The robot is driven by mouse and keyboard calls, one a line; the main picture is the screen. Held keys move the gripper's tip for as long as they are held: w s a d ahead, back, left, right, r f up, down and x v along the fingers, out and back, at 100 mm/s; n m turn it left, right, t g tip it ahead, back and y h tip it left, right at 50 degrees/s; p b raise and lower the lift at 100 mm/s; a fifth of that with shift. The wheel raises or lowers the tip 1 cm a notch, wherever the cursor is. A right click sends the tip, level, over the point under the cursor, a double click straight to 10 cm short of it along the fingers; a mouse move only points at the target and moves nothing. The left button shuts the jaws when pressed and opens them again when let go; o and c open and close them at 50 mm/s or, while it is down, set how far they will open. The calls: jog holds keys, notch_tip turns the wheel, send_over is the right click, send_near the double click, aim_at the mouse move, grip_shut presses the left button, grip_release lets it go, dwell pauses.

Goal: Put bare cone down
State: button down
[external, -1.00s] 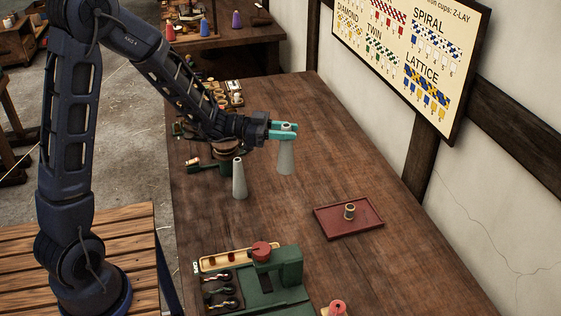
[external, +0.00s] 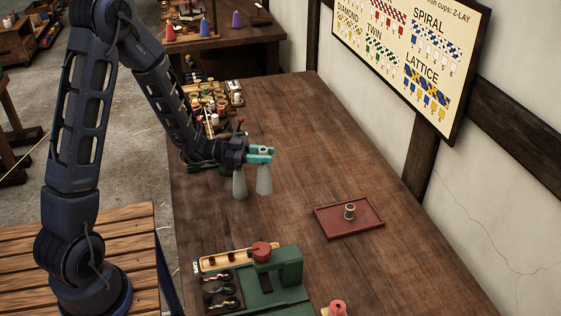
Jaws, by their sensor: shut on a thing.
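My gripper (external: 262,154) has teal fingers and is shut on the top of a bare grey cone (external: 264,180). The held cone is upright, low over the brown table (external: 310,150); I cannot tell whether its base touches the wood. A second grey cone (external: 240,186) stands upright on the table just left of the held one. Its top is hidden behind my gripper.
A dark red tray (external: 365,228) with a small ring-shaped piece (external: 350,211) lies to the right. A green device (external: 278,272) stands at the front. Several small coloured items crowd the table's back left edge. The table's middle right is clear.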

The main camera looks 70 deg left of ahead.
notch_tip(320, 180, down, 11)
dwell(0.8)
jog(key=shift+f, duration=0.15)
jog(key=c, duration=1.1)
grip_release()
